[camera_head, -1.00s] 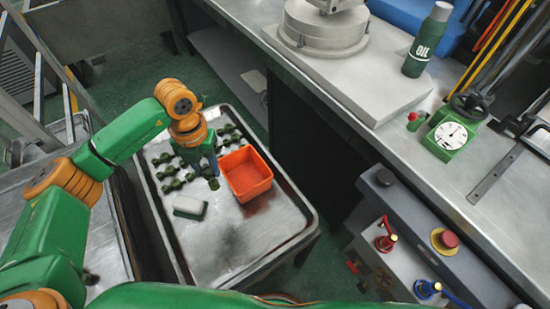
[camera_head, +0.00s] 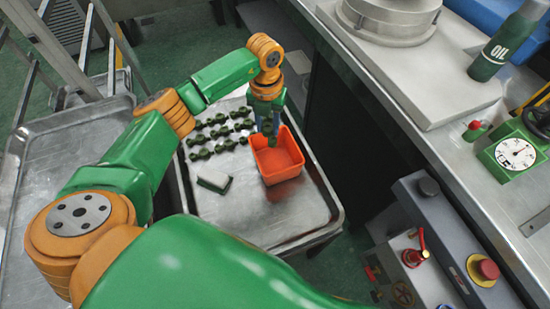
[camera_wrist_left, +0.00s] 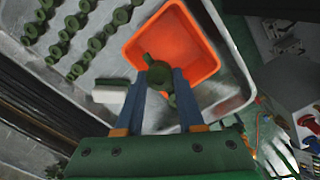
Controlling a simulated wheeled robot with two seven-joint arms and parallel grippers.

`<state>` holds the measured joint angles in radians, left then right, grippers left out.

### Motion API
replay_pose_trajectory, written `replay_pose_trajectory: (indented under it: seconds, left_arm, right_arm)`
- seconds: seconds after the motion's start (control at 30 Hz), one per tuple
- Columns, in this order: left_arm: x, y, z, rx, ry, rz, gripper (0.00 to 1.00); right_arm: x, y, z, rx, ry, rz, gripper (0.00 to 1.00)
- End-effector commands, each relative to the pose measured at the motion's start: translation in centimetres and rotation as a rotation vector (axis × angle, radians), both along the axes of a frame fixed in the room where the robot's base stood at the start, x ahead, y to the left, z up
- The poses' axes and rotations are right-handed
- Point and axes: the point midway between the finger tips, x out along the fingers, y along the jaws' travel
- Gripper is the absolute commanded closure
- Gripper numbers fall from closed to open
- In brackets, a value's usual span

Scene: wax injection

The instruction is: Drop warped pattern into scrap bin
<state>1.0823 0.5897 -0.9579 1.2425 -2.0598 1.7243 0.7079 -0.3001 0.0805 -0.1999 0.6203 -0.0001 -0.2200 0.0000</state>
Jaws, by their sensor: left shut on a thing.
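My left gripper (camera_head: 268,128) points down at the back-left part of the orange scrap bin (camera_head: 284,170). In the left wrist view its two blue fingers (camera_wrist_left: 160,82) are shut on a dark green pattern (camera_wrist_left: 157,70), which shows against the bin's orange interior (camera_wrist_left: 185,35). The pattern appears above the bin, near its wall; its exact height is unclear. The part of the bin behind the gripper is hidden, and I cannot make out any warp. My right gripper is in neither view.
Several green patterns (camera_head: 220,133) lie in rows on the metal tray table (camera_head: 245,215), left of the bin. A white and green block (camera_head: 214,179) lies in front of them. A workbench with an oil bottle (camera_head: 505,45) and a green gauge (camera_head: 513,152) stands right.

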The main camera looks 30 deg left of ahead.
Motion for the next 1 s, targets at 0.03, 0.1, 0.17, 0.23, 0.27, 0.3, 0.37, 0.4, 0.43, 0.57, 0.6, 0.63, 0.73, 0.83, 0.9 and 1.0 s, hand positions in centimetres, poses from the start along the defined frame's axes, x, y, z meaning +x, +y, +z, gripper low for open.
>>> replay_pose_trajectory:
  seconds: [0.03,0.1,0.17,0.23,0.27,0.3,0.37,0.4,0.43,0.57,0.6,0.63,0.73,0.83,0.9,1.0]
  left_arm:
    - [0.0,0.0,0.1,0.0,0.0,0.0,1.0]
    - [0.0,0.0,0.1,0.0,0.0,0.0,0.49]
    - [0.0,0.0,0.1,0.0,0.0,0.0,0.33]
    - [0.0,0.0,0.1,0.0,0.0,0.0,0.27]
    - [0.0,0.0,0.1,0.0,0.0,0.0,0.27]
    - [0.0,0.0,0.1,0.0,0.0,0.0,0.27]
    - [0.0,0.0,0.1,0.0,0.0,0.0,0.27]
    - [0.0,0.0,0.1,0.0,0.0,0.0,0.27]
    - [0.0,0.0,0.1,0.0,0.0,0.0,0.27]
    - [0.1,0.0,1.3,0.0,-0.004,0.0,0.27]
    - [0.1,0.1,2.1,0.001,-0.004,0.0,0.27]
    - [0.1,0.0,2.8,0.0,-0.006,0.0,0.27]
    - [0.1,0.0,5.0,0.0,-0.005,-0.001,0.27]
    - [0.1,0.0,6.5,0.0,-0.003,0.0,0.27]
    - [0.0,0.0,7.0,0.0,-0.001,0.0,0.27]
    - [0.0,0.0,7.2,0.001,0.001,0.0,0.27]
  right_arm:
    - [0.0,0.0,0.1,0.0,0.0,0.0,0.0]
    - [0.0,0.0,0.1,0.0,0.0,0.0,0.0]
    - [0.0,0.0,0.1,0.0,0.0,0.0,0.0]
    - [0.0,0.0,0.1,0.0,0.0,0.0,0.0]
    - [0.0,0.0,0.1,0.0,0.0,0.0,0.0]
    - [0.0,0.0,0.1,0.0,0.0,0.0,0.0]
    - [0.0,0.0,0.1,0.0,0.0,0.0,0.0]
    - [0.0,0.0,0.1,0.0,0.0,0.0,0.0]
    - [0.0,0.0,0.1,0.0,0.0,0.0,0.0]
    - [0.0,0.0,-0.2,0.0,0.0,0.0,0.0]
    - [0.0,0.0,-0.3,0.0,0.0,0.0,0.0]
    - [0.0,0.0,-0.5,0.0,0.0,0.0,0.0]
    - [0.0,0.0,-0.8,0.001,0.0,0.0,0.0]
    - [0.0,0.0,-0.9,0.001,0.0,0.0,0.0]
    - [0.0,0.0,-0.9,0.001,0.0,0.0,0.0]
    - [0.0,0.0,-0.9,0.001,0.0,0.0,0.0]
